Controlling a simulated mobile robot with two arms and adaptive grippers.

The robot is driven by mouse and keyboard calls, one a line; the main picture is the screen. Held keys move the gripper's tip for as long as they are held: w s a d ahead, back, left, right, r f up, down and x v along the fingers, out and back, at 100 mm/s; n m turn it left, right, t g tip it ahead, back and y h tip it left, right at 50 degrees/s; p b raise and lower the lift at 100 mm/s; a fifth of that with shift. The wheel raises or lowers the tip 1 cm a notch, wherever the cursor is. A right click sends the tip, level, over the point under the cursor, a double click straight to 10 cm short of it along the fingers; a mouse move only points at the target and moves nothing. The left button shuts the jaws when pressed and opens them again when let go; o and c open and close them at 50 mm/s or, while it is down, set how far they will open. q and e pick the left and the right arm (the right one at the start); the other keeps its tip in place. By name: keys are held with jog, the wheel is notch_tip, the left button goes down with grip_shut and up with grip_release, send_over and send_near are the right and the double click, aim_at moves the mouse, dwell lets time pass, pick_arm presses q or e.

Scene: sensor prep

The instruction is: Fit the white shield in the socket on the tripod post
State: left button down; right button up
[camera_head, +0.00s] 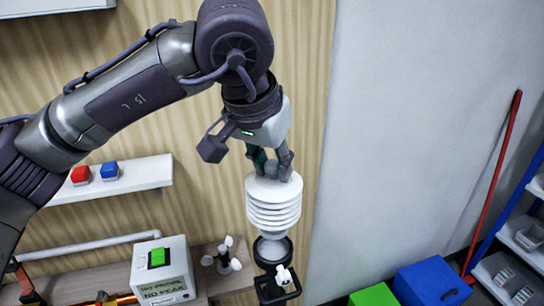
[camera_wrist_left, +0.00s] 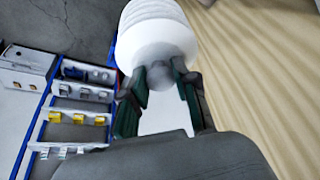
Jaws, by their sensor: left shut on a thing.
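The white shield (camera_head: 273,208), a stack of ribbed round plates, hangs upright below my left gripper (camera_head: 273,168). That gripper is shut on the knob at its top. In the left wrist view the shield (camera_wrist_left: 155,35) is beyond the fingertips (camera_wrist_left: 160,75). Right below the shield in the head view is a dark round socket (camera_head: 288,251) with a pale rounded part inside it. Whether the shield touches the socket or sits above it, I cannot tell. The tripod post is mostly hidden below. My right gripper is not in view.
A white box with a green button (camera_head: 158,257) and a small white cup rotor (camera_head: 228,257) stand on the bench to the left. A wall shelf (camera_head: 140,178) holds red and blue buttons. Blue (camera_head: 430,287) and green boxes stand at the lower right, near a blue-framed rack.

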aim_at(269, 182)
pick_arm(q)
jog(key=shift+b+x, duration=0.5)
jog(key=shift+x, duration=0.65)
notch_tip(269, 182, down, 3)
jog(key=shift+a+r+b, duration=0.1)
jog(key=shift+a+b, duration=0.1)
jog(key=shift+b, duration=0.95)
jog(key=shift+f+b, duration=0.3)
jog(key=shift+f, duration=0.1)
jog(key=shift+s+f+b, duration=0.1)
jog(key=shift+f+b, duration=0.2)
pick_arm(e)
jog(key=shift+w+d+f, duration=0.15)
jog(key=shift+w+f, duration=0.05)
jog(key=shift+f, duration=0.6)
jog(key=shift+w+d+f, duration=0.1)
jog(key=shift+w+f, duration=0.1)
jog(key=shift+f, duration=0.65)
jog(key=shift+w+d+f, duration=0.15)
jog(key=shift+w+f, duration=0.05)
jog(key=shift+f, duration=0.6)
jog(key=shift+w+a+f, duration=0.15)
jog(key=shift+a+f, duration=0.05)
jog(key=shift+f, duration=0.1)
pick_arm(q)
jog(key=shift+f+b, duration=0.6)
jog(key=shift+b, duration=0.2)
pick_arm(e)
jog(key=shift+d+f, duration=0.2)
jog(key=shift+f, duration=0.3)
